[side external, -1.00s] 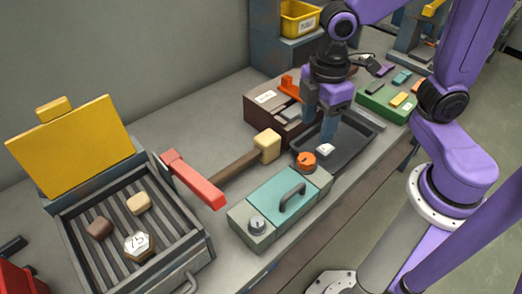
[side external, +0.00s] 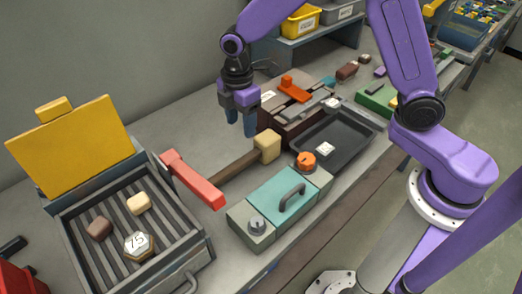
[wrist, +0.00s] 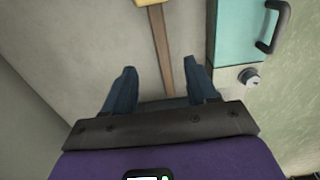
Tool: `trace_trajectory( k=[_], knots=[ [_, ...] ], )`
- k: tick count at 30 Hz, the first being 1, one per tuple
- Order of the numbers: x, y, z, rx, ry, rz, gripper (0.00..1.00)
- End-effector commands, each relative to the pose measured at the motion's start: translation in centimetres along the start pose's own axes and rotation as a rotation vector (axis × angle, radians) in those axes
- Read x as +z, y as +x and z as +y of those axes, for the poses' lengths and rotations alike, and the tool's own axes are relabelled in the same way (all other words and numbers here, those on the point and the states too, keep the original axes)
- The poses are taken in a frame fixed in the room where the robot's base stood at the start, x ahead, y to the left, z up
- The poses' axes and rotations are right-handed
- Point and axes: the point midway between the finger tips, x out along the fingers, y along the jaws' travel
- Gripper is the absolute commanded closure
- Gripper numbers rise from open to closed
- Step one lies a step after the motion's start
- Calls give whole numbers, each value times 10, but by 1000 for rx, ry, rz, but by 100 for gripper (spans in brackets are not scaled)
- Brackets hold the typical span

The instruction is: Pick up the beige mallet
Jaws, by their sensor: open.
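The beige mallet lies on the bench, with its pale head (side external: 267,146) at the right and its brown handle (side external: 236,167) running down-left toward a red bar. In the wrist view, part of the head shows at the top edge (wrist: 152,2), and the handle (wrist: 163,50) runs down between my fingers in the picture. My gripper (side external: 241,125) is open and empty, raised above the bench near the mallet. In the wrist view its fingers (wrist: 158,75) show on either side of the handle's line. The handle's far end is hidden there.
A teal-lidded box (side external: 284,195) stands in front of the handle. The red bar (side external: 192,180) lies beside a ribbed grill (side external: 190,236) with an open yellow lid (side external: 75,145). A brown box (side external: 272,118) and dark tray (side external: 352,128) stand right. The back-left bench is clear.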

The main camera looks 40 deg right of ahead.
Motion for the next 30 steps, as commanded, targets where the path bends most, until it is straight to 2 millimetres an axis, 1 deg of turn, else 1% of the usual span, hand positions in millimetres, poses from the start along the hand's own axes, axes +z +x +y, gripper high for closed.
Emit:
trace_trajectory(
  k=[1,3,12,16,23,30],
  knots=[
    [1,11,-1,-5,0,-3,43],
    [0,24,-1,-5,0,-3,43],
    [0,78,-1,-4,1,-3,43],
    [0,92,-1,-2,1,-1,43],
    [-1,104,0,-1,0,0,43],
    [-5,135,0,-3,2,-2,43]
  ],
)
